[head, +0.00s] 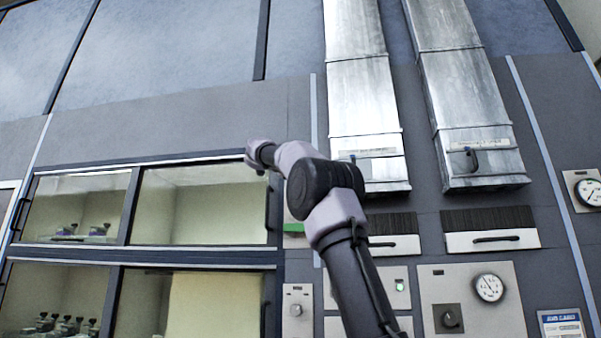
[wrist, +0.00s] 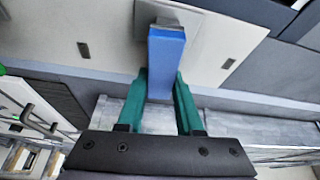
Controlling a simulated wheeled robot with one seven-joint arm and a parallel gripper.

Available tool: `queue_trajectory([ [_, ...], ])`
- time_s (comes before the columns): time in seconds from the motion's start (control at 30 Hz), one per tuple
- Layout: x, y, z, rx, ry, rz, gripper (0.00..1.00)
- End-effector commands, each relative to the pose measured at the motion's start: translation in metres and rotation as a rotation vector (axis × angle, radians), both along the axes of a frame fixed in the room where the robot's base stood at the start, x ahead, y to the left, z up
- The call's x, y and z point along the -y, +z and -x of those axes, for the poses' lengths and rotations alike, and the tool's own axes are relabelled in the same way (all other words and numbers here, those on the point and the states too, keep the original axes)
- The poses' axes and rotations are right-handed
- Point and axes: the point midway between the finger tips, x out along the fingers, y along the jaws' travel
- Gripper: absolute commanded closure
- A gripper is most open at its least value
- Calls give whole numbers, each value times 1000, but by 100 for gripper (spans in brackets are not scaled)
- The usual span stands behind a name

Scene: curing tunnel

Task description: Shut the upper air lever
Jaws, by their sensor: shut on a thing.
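In the wrist view a blue lever handle (wrist: 166,62) stands out from a grey mount (wrist: 165,14) on a pale panel (wrist: 110,38). My gripper (wrist: 160,84) has its two teal fingers on either side of the handle and is shut on it. The handle's near end lies between the fingers. In the head view my gripper and the blue lever cannot be made out; my arm covers part of the wall there.
Two metal ducts (head: 362,95) (head: 460,80) run down the wall, the right one with a dark handle (head: 472,158). Glass-fronted cabinets (head: 205,205) stand at left. Vents with handles (head: 492,240) and a gauge panel (head: 470,300) lie below the ducts.

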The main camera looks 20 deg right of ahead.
Motion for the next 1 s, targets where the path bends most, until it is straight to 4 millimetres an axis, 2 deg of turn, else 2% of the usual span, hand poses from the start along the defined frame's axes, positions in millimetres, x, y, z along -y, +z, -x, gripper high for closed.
queue_trajectory([
  [0.3,0,-7,0,60,0,-94,100],
  [0.83,0,-8,0,70,-1,-111,100],
  [0.87,0,-8,0,70,-1,-111,54],
  [0.9,0,-8,0,70,-1,-111,38],
  [0.93,0,-8,0,71,-1,-110,35],
  [1.0,0,-8,0,71,-1,-110,35],
])
